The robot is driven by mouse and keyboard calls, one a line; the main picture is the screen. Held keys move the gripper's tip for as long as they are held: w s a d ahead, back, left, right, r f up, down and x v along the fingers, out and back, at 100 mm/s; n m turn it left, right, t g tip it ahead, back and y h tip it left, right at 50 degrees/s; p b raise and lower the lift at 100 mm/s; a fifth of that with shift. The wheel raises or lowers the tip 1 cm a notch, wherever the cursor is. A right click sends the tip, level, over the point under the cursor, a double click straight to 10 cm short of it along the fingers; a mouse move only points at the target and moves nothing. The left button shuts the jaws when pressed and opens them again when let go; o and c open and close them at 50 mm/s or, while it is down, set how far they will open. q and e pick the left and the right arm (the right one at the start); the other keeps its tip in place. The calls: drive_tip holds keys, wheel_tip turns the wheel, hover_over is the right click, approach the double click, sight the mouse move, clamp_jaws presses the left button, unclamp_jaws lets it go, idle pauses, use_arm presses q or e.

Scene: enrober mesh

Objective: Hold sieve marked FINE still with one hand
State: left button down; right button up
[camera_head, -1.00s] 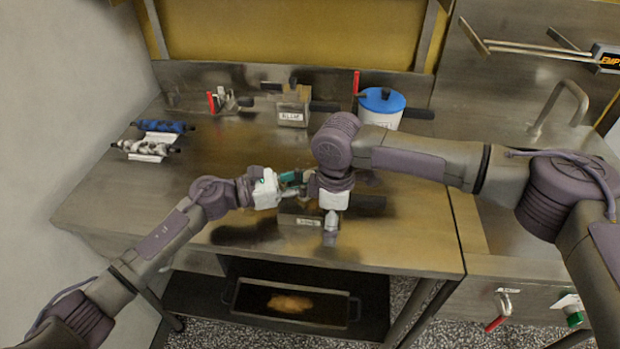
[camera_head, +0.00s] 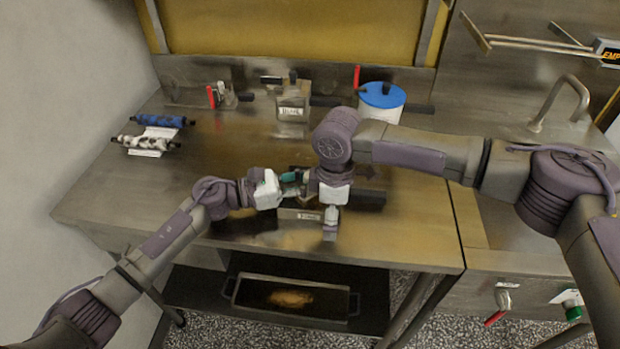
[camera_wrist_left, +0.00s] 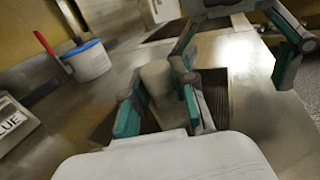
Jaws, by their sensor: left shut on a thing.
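A low dark box with a pale front label (camera_head: 300,214) sits near the table's front edge, partly hidden by my grippers. It appears to be the sieve, but its label is too small to read. My left gripper (camera_head: 289,186) reaches it from the left. In the left wrist view my left gripper (camera_wrist_left: 160,102) is shut on a grey upright piece (camera_wrist_left: 158,82) that rises from between dark strips, apparently the sieve's knob. My right gripper (camera_head: 331,212) points down just right of it. In the left wrist view its teal fingers (camera_wrist_left: 238,48) are wide apart.
A similar box (camera_head: 292,104) with a label stands at the back, with a blue-lidded white pot (camera_head: 381,103) to its right. Blue and mottled rollers (camera_head: 157,122) lie at the left. A tray (camera_head: 290,298) sits on the lower shelf. The table's left middle is clear.

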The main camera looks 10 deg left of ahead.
use_arm(q)
drive_tip(key=shift+d, duration=0.9)
drive_tip(key=shift+s+d, duration=0.2)
drive_tip(key=shift+d, duration=1.1)
use_arm(e)
drive_tip(key=shift+s+a, duration=0.25)
drive_tip(key=shift+a, duration=0.05)
use_arm(q)
drive_tip(key=shift+a, duration=0.1)
use_arm(e)
drive_tip(key=shift+w, duration=0.1)
use_arm(q)
drive_tip(key=shift+w+a+r, duration=0.1)
drive_tip(key=shift+w+a, duration=0.05)
drive_tip(key=shift+a, duration=0.9)
drive_tip(key=shift+w+a, duration=0.1)
drive_tip(key=shift+a, duration=0.95)
use_arm(e)
drive_tip(key=shift+w+d, duration=0.15)
drive_tip(key=shift+d, duration=0.1)
use_arm(q)
drive_tip(key=shift+w, duration=0.7)
drive_tip(key=shift+d+f, duration=0.15)
drive_tip(key=shift+d, duration=0.9)
drive_tip(key=shift+d+f, duration=0.15)
drive_tip(key=shift+d, duration=0.85)
drive_tip(key=shift+a, duration=2.1)
use_arm(e)
drive_tip(key=shift+d, duration=0.1)
